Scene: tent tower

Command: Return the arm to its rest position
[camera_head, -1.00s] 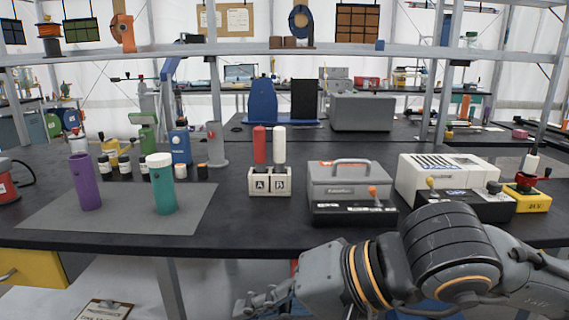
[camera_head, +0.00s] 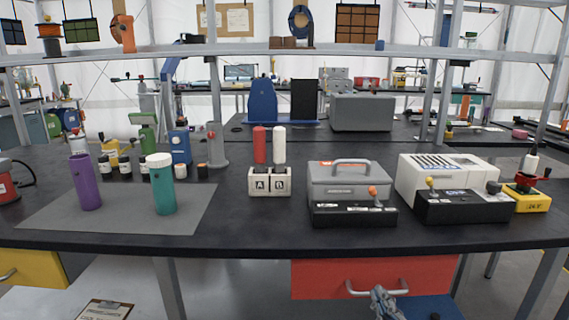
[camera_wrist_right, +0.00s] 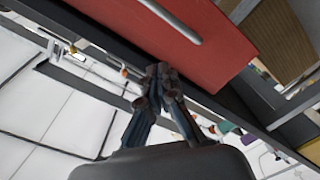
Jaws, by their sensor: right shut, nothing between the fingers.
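My right gripper (camera_head: 384,302) shows at the bottom edge of the head view, low in front of the red drawer. Only its fingers are in view there; the rest of the arm is out of the picture. In the right wrist view my gripper (camera_wrist_right: 160,78) has its fingers together with nothing between them, below the bench edge by the red drawer front (camera_wrist_right: 160,35). My left gripper is not in view.
The red drawer (camera_head: 330,277) with a metal handle is under the bench. A clipboard (camera_head: 105,309) lies low at left.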

